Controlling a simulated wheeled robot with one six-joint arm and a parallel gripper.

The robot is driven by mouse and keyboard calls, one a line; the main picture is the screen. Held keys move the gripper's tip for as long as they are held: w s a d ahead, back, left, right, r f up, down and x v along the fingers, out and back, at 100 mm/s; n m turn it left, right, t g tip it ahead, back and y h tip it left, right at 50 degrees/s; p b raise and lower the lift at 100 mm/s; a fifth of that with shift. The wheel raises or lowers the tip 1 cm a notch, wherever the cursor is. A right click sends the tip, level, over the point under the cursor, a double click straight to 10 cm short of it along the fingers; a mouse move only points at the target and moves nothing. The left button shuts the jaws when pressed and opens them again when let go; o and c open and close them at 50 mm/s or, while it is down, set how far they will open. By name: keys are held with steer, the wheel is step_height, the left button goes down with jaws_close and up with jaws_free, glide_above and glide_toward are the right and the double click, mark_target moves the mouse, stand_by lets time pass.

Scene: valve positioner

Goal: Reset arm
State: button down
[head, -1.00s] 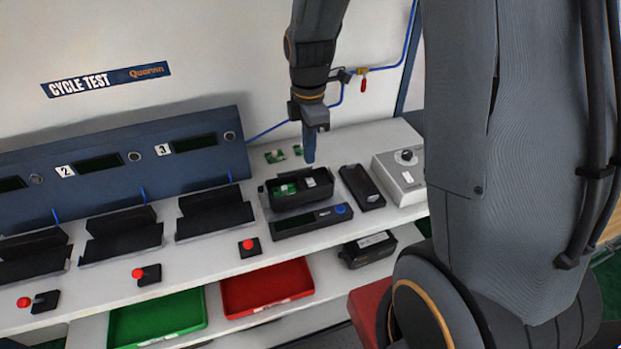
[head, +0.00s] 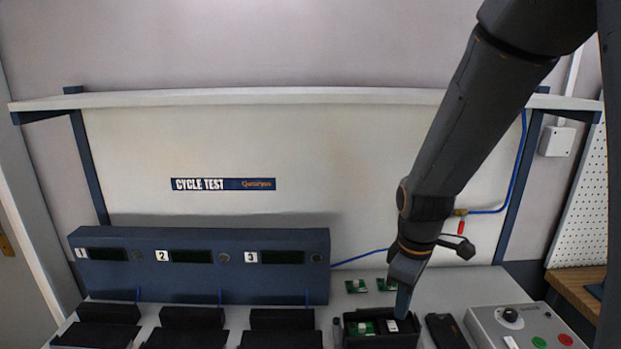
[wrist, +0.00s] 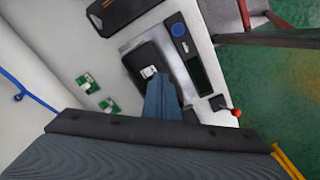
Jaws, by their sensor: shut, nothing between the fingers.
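My gripper (head: 403,300) hangs down from the arm over the right part of the bench, its fingers shut and empty. Its tip is above or just in front of an open black housing (head: 352,340) with a green board inside; the exact gap cannot be told. In the wrist view my closed fingers (wrist: 161,98) cover part of that housing (wrist: 143,60). A panel strip with a blue round button and dark display (wrist: 190,60) lies beside it.
A grey control box (head: 490,318) with a knob stands at right, a black cover (head: 445,331) beside it. Two green boards (head: 370,285) lie behind the housing. A blue numbered station panel (head: 200,265) with black cradles fills the left. A shelf (head: 280,97) runs above.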

steer(key=s+f+m+b, duration=0.1)
steer(key=s+m+b, duration=0.2)
steer(key=s+m, duration=0.3)
steer(key=shift+s+f+m+t, duration=0.3)
steer(key=shift+f+m+t, duration=0.1)
steer(key=shift+m, duration=1.9)
